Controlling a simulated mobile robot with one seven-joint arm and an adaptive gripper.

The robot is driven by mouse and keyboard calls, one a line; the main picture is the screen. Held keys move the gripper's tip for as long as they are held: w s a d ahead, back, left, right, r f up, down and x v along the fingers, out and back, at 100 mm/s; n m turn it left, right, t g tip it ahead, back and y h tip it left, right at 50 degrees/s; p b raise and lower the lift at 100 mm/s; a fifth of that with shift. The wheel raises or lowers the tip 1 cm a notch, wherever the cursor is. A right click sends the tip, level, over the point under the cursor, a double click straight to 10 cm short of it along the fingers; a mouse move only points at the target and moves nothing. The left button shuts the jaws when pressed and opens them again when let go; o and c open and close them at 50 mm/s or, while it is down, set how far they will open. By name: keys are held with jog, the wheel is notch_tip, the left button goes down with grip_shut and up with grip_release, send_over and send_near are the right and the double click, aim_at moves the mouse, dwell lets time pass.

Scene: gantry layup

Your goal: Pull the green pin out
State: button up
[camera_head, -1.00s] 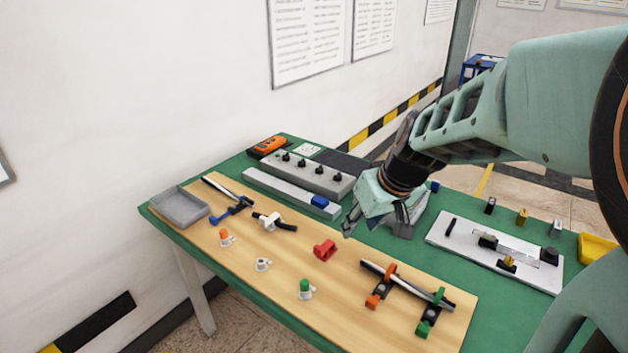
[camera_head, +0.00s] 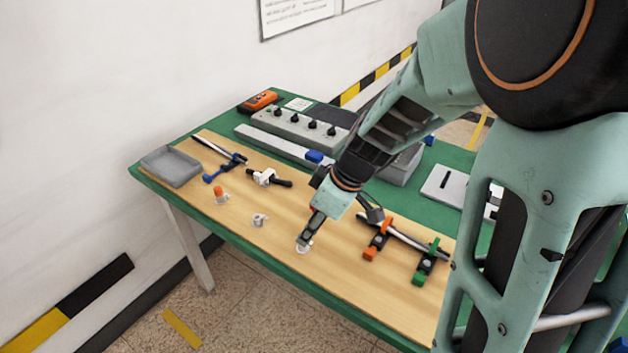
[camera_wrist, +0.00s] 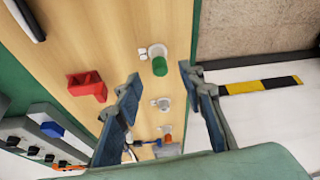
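The green pin (camera_wrist: 159,66) stands in a white holder (camera_wrist: 156,50) on the wooden board. In the wrist view it appears between and just beyond the fingertips of my gripper (camera_wrist: 160,75). The fingers are spread apart with nothing between them that they touch. In the head view my gripper (camera_head: 304,238) is low over the white holder (camera_head: 304,247) and hides the green pin. Whether the fingertips are level with the pin's head cannot be told.
A red block (camera_wrist: 88,86) lies beside one finger. An empty white holder (camera_head: 260,219) and an orange pin (camera_head: 219,190) stand to the left. Orange (camera_head: 376,240) and green (camera_head: 427,263) clamps hold a rod at right. A grey tray (camera_head: 171,167) is at the far left.

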jog(key=shift+x, duration=2.25)
grip_shut()
grip_release()
jog(key=v, duration=1.1)
jog(key=shift+p, duration=0.35)
